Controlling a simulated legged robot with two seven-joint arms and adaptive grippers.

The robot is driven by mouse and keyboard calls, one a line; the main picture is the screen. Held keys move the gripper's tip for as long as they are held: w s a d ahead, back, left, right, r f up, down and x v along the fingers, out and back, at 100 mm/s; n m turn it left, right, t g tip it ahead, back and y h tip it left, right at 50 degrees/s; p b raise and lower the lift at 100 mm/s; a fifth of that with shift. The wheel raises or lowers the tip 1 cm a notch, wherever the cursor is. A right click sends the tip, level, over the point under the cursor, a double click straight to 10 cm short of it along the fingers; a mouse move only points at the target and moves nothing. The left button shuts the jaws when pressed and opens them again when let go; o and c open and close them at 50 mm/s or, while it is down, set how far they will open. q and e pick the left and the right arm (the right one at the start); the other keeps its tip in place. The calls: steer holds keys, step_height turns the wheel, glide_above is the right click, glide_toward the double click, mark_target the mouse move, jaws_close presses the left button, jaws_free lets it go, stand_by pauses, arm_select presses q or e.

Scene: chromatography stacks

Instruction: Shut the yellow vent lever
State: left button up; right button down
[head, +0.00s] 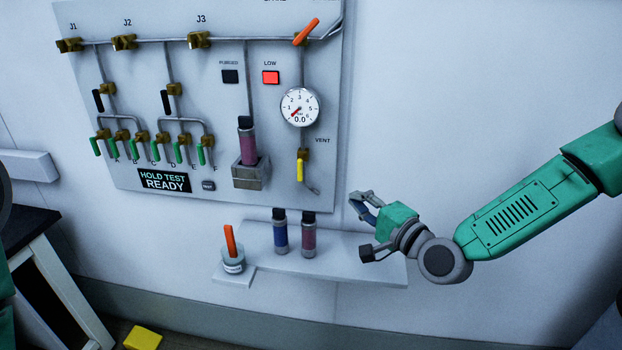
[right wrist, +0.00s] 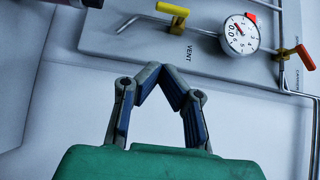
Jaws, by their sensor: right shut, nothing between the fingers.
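The yellow vent lever (head: 300,170) hangs from a brass valve below the pressure gauge (head: 300,107) on the wall panel. It points down, along its pipe, beside the VENT label. The lever also shows at the top of the right wrist view (right wrist: 172,9). My right gripper (head: 364,207) is shut and empty, in front of the wall to the lower right of the lever, apart from it. Its fingertips meet in the right wrist view (right wrist: 156,67). My left gripper is not in view.
A wall shelf (head: 360,257) below the panel holds a blue cartridge (head: 280,235), a purple cartridge (head: 309,237) and a cup (head: 233,263) with an orange piece. An orange handle (head: 306,31) is at the panel top. The red LOW lamp (head: 271,77) is lit.

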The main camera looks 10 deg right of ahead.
mark_target(300, 170)
steer(key=a+x, duration=0.1)
steer(key=x, duration=0.3)
steer(key=p+x, duration=0.1)
steer(key=x, duration=0.3)
steer(key=s+a+x, duration=0.1)
steer(key=x, duration=0.3)
steer(key=shift+w+a, duration=0.3)
steer(key=shift+a, duration=0.15)
